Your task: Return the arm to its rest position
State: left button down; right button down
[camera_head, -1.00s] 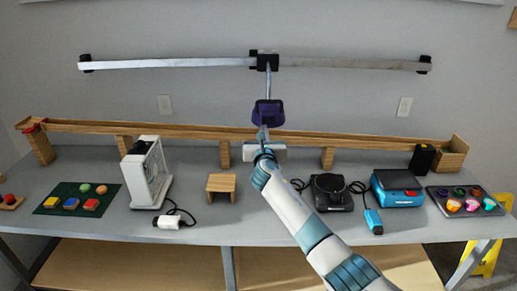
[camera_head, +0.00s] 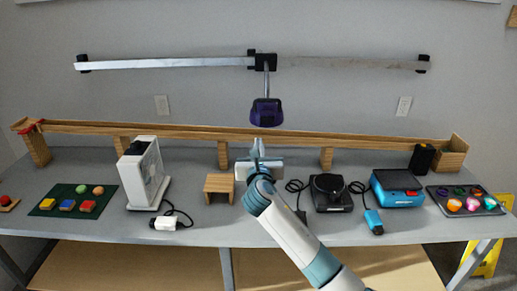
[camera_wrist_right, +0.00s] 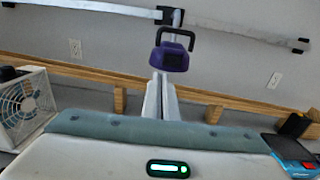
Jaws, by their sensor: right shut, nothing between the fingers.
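My right arm reaches up from the bottom of the head view over the middle of the table. Its gripper (camera_head: 257,149) is shut and empty, and sits in front of the wooden rail, below a purple hanging block (camera_head: 266,112). In the right wrist view the two fingers (camera_wrist_right: 161,97) stand close together, with the purple block (camera_wrist_right: 170,56) behind and above their tips. The gripper looks apart from the block. My left gripper is not in view.
A long wooden rail (camera_head: 380,139) runs along the table's back. A white fan box (camera_head: 143,174), a small wooden stand (camera_head: 219,186), a black turntable device (camera_head: 329,193), a blue device (camera_head: 397,188), a green mat (camera_head: 57,189) and a dark tray (camera_head: 442,200) stand on the table. A metal bar (camera_head: 165,63) is on the wall.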

jog(key=shift+s, duration=0.2)
jog(key=shift+f, duration=0.1)
